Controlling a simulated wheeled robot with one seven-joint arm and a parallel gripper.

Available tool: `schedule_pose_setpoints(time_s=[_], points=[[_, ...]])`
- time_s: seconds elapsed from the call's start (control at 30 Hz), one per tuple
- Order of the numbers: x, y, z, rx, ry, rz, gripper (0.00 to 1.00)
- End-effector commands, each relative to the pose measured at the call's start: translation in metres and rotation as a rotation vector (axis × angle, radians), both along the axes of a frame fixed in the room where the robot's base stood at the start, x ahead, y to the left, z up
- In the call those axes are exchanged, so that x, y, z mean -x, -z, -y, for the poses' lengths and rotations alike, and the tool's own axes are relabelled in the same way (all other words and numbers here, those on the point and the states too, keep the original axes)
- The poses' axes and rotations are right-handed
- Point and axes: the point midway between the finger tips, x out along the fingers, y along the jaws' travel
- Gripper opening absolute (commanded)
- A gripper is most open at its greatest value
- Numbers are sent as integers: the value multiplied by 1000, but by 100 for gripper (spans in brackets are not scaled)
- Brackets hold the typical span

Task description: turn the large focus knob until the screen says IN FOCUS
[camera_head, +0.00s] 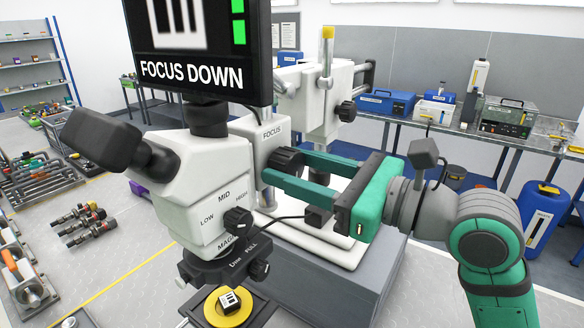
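The white microscope (205,185) stands at the centre, with black eyepieces on the left. Its screen (193,35) reads "FOCUS DOWN" beside green bars, and its top is cut off. The large black focus knob (285,160) is on the right side of the column marked "FOCUS". My green gripper (287,168) reaches in from the right. Its two fingers are wide apart, one on each side of the knob. I cannot tell whether they press on it. A small block with a white pattern (229,300) lies on the yellow disc of the stage (213,317).
A smaller black knob (237,220) sits on the microscope's front, near the "LOW, MID, HIGH" marks. A dark cable runs by my gripper. A white stand with another knob (346,111) rises behind. A bench with blue boxes (386,102) runs along the back right.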

Motion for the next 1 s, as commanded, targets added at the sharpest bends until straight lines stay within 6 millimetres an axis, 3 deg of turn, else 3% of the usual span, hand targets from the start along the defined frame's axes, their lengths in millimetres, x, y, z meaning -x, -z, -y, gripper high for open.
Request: schedule_pose_setpoints(time_s=[0.03, 0.1, 0.83, 0.87, 0.9, 0.93, 1.0], points=[[0, 0, 0, 0, 0, 0, 31], [0, 0, 0, 0, 0, 0, 19], [-1, 0, 2, 97, 3, 146, 19], [-1, 0, 2, 97, 3, 146, 44], [-1, 0, 2, 97, 3, 146, 53], [-1, 0, 2, 97, 3, 146, 60], [-1, 0, 1, 97, 2, 146, 60]])
